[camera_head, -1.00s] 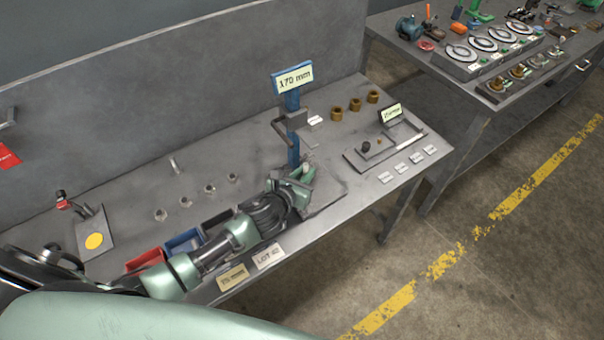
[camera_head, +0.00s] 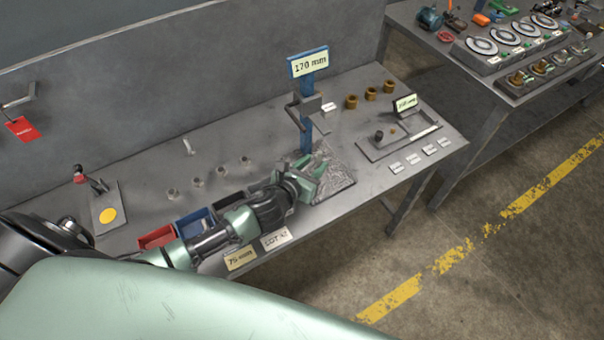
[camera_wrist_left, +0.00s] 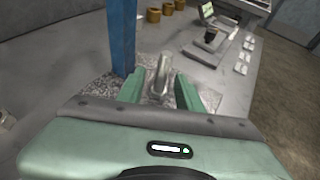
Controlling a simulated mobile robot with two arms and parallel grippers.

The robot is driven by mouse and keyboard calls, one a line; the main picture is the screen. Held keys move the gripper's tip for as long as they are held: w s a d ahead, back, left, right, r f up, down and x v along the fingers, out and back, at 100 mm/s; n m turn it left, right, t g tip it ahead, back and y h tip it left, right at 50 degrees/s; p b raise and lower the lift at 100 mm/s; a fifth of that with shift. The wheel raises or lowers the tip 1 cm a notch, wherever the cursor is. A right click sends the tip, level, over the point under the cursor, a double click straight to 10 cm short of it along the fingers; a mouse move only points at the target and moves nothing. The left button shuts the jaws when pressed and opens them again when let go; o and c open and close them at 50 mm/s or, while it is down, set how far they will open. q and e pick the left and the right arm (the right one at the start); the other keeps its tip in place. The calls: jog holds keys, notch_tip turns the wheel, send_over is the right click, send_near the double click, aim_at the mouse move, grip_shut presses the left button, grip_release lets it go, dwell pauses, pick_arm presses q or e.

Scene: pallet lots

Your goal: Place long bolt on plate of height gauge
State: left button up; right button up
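The height gauge has a blue column (camera_head: 307,135) with a 170 mm sign (camera_head: 310,64) and a grey sliding arm. Its scratched metal plate (camera_head: 336,181) lies at the column's foot. My left gripper (camera_head: 318,170) is low over this plate, in front of the column. In the left wrist view its two green fingers (camera_wrist_left: 159,92) stand apart. A silver bolt (camera_wrist_left: 162,72) shows between them, with narrow gaps at its sides; it looks roughly upright over the plate, its lower end unclear. The head view does not show this bolt clearly. My right gripper is not in view.
A silver bolt (camera_head: 188,147) and several short pieces (camera_head: 222,170) stand behind a red bin (camera_head: 157,237) and a blue bin (camera_head: 194,223). Brass bushings (camera_head: 370,94) and a tray (camera_head: 376,150) are to the right. A second bench stands beyond.

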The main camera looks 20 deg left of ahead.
pick_arm(q)
jog(key=v, duration=0.8)
jog(key=shift+f, duration=0.1)
jog(key=shift+s+a+r, duration=0.1)
jog(key=shift+s+r, duration=0.1)
jog(key=shift+s, duration=0.1)
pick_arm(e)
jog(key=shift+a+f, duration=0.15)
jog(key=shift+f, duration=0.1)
